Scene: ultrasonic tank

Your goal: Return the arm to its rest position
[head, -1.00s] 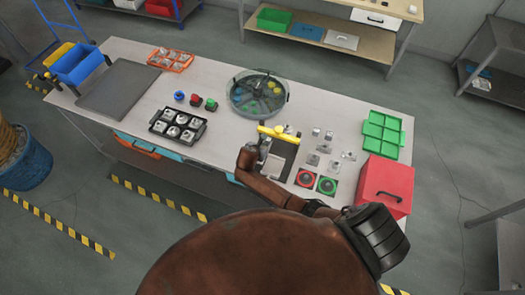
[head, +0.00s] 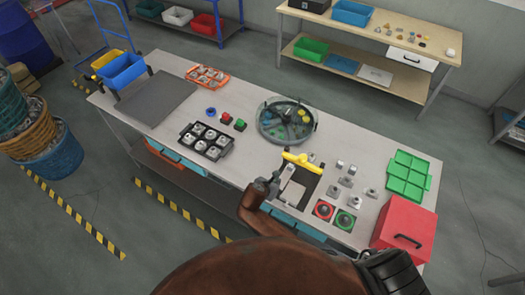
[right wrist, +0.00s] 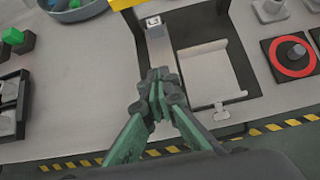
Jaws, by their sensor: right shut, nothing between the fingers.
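My right gripper (head: 274,183) is shut and empty, over the front edge of the table (head: 215,90), just left of a black-framed fixture with a yellow bar (head: 302,162). A small metal block (right wrist: 154,27) shows beyond the tips. My brown right arm comes up from the bottom of the head view. My left gripper is not in view.
A round tank (head: 286,121) stands behind the fixture. A black tray of metal parts (head: 206,141) lies to the left. Hazard tape marks the floor.

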